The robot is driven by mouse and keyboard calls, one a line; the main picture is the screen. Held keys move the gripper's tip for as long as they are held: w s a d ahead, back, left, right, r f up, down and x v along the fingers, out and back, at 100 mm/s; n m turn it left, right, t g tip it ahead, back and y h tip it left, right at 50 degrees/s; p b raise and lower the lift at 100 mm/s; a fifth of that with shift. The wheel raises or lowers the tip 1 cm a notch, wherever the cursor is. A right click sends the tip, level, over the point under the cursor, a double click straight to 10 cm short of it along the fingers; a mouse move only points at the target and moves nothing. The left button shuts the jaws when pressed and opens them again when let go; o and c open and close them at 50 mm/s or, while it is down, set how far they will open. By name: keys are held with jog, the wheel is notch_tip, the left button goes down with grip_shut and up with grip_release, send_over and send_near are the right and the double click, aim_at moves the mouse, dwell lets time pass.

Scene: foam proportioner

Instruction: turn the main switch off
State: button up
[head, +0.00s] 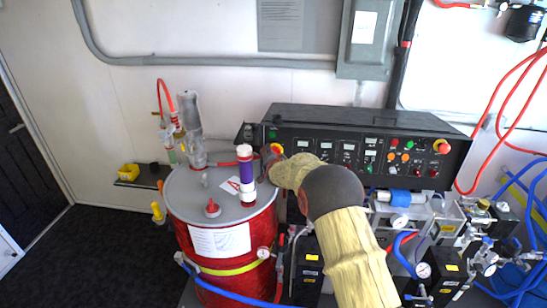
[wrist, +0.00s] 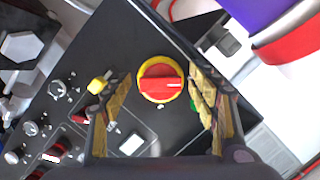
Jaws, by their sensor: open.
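The main switch (wrist: 161,84) is a red rotary knob on a yellow ring, set in the black control panel (wrist: 60,110). In the wrist view its raised red bar lies roughly level across the picture. My gripper (wrist: 160,92) is open, with one yellowish finger on each side of the switch and a visible gap to each. I cannot tell how far the fingertips stand off the panel face. In the head view my arm reaches to the left end of the panel (head: 400,142) and hides most of the switch; a bit of red and yellow (head: 277,149) shows there.
A red drum (head: 190,238) with a purple-and-white cylinder (head: 245,165) on its lid stands close left of my arm. Knobs, lights and an emergency stop (head: 441,146) fill the panel's right. Valves, gauges and blue hoses (head: 408,243) lie below it.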

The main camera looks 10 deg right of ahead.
jog(key=v, duration=1.2)
jog(key=shift+f, duration=0.15)
jog(key=s+a+f+n+g+y, duration=0.1)
jog(key=s+a+f+n+g, duration=0.15)
jog(key=s+f, duration=0.35)
jog(key=s+a+f+n+g+y, duration=0.2)
jog(key=s+f+n+g, duration=0.1)
jog(key=s+f, duration=0.3)
jog(key=s+d+r+n+b, duration=0.1)
jog(key=s+d+r+b, duration=0.1)
jog(key=s, duration=1.2)
jog(key=s+d+r+n+g+h+b, duration=0.1)
jog(key=s+r+b, duration=0.3)
jog(key=s, duration=1.1)
jog(key=s+d+r+n+g+b, duration=0.1)
jog(key=s+d+r+n+b, duration=0.2)
jog(key=s, duration=1.1)
jog(key=shift+s+r, duration=0.15)
jog(key=shift+r, duration=1.15)
